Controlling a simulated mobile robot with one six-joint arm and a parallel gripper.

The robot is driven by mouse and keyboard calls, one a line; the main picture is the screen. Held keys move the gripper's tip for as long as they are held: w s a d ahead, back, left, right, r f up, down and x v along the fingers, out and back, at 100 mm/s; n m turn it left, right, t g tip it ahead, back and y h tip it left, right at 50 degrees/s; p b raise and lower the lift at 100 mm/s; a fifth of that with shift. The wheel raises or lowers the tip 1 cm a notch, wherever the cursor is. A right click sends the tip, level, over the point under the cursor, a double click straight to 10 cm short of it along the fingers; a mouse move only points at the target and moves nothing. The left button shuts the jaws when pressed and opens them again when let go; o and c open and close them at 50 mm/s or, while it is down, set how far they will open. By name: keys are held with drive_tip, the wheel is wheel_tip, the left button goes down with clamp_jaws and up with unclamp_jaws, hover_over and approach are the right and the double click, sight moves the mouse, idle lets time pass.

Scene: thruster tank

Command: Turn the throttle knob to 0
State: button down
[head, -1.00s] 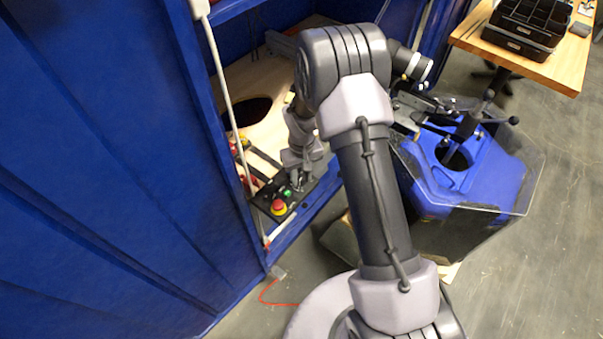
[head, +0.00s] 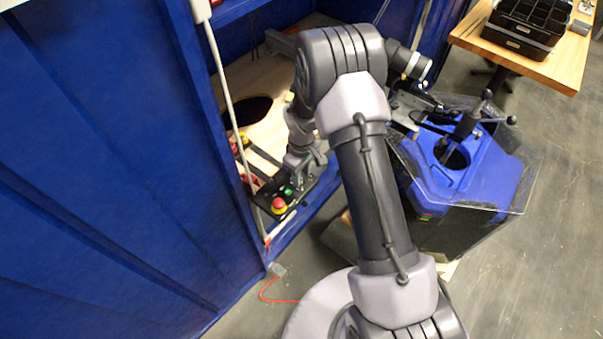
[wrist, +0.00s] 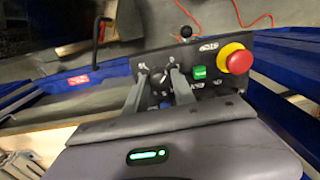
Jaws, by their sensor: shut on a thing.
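The throttle knob (wrist: 160,77) is a small dark knob on the black control panel (wrist: 211,63) in the wrist view. My gripper (wrist: 160,80) is shut on it, with one finger on each side. The fingers partly hide the knob and the markings around it, so I cannot read its setting. In the head view the panel (head: 266,197) sits on the ledge of the blue enclosure. My gripper (head: 297,180) is over the panel there, and the knob is hidden.
A red emergency button (wrist: 236,58) on a yellow base and a green button (wrist: 199,72) are right of my fingers. The blue tank (head: 480,175) is right of my arm.

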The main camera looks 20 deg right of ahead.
drive_tip(key=c, duration=1)
unclamp_jaws()
drive_tip(key=shift+c, duration=0.2)
wheel_tip(320, 180, up, 17)
drive_tip(key=p, duration=0.5)
drive_tip(key=shift+r, duration=0.2)
